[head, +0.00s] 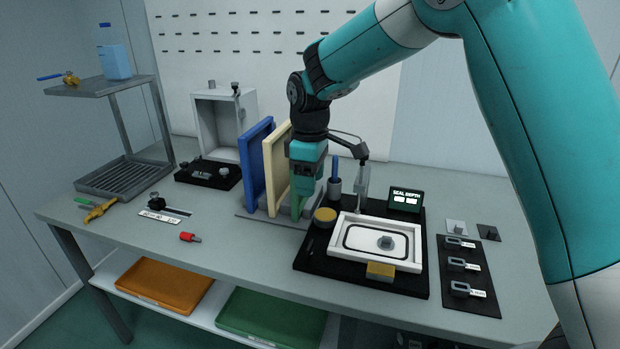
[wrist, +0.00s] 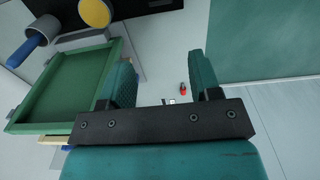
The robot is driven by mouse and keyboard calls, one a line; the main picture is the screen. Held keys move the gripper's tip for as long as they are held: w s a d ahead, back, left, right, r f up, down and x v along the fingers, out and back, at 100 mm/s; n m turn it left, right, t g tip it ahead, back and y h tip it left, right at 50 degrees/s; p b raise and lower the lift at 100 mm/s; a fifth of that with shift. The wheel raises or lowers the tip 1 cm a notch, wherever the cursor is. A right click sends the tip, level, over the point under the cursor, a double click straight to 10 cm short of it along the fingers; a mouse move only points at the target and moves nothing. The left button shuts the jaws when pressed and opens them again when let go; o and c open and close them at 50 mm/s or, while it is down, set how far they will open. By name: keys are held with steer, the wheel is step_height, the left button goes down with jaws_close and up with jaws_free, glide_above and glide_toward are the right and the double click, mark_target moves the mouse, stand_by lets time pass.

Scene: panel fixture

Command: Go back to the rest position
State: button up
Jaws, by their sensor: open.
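My gripper (wrist: 165,85) is open, with its two teal fingers apart and nothing between them in the wrist view. In the head view my gripper (head: 309,185) points down beside the upright panels, in front of a green panel that it partly hides. The green panel (wrist: 72,85) shows at the left of the wrist view, close to the left finger; whether they touch I cannot tell. A cream panel (head: 276,165) and a blue panel (head: 257,165) stand upright to the left of the gripper in the head view.
A black board with a white frame (head: 345,255) and a yellow round pad (head: 325,215) lies right of the gripper. A blue-handled tool stands in a grey cup (head: 334,188). A small display (head: 405,200) stands behind. A red piece (head: 190,237) lies on the open front left table.

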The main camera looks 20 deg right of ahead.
steer(key=s+a+r+m+y, duration=0.1)
steer(key=s+r, duration=0.1)
steer(key=s, duration=0.8)
steer(key=s+a+r+m+y, duration=0.1)
steer(key=s+a+r, duration=0.1)
steer(key=s, duration=0.8)
steer(key=s+a+r+m+y, duration=0.1)
steer(key=s+a+r+y, duration=0.1)
steer(key=s, duration=0.8)
steer(key=shift+s+r+m, duration=0.25)
steer(key=shift+r+m, duration=0.1)
steer(key=shift+m, duration=0.05)
